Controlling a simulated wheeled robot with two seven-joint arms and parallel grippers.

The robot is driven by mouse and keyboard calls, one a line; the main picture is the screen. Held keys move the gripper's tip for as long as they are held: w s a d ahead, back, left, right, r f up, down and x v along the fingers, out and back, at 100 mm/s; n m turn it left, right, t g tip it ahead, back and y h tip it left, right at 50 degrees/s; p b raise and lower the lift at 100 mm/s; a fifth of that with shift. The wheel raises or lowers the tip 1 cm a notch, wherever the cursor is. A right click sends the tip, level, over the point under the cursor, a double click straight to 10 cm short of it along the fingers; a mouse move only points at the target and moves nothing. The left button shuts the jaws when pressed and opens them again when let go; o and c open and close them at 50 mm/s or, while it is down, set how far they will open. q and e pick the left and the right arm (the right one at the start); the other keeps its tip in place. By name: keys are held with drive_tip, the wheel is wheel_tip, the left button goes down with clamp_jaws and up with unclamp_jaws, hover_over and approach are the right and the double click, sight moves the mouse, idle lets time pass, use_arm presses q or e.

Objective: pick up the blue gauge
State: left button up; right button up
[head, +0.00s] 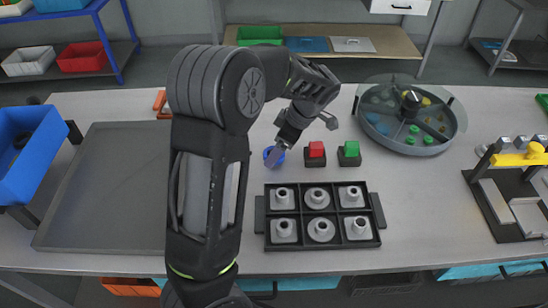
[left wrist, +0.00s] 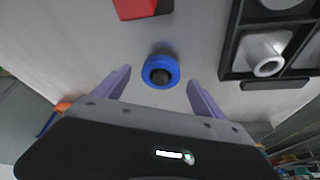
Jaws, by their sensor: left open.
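The blue gauge (head: 273,156) is a small round blue piece on the table, left of the red block. In the head view my left gripper (head: 281,150) reaches down over it and partly hides it. In the left wrist view the blue gauge (left wrist: 161,72) shows as a blue ring with a dark centre. It lies ahead of and between the two open purple fingers of my left gripper (left wrist: 157,85), with clear space on both sides. Neither finger appears to touch it. My right gripper is not in view.
A red block (head: 316,152) and a green block (head: 349,152) on dark bases stand right of the gauge. A black tray (head: 375,222) with several grey fittings is in front. A round tank (head: 447,140) is at the back right. A grey mat (head: 100,185) lies left.

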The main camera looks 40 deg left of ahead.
use_arm(q)
drive_tip(key=shift+a+f, duration=0.25)
drive_tip(key=shift+f, duration=0.45)
drive_tip(key=shift+s, duration=0.1)
drive_tip(key=shift+c, duration=0.2)
drive_tip(key=c, duration=1.7)
drive_tip(key=shift+r, duration=0.1)
wheel_tip(320, 180, up, 10)
drive_tip(key=shift+b, duration=0.95)
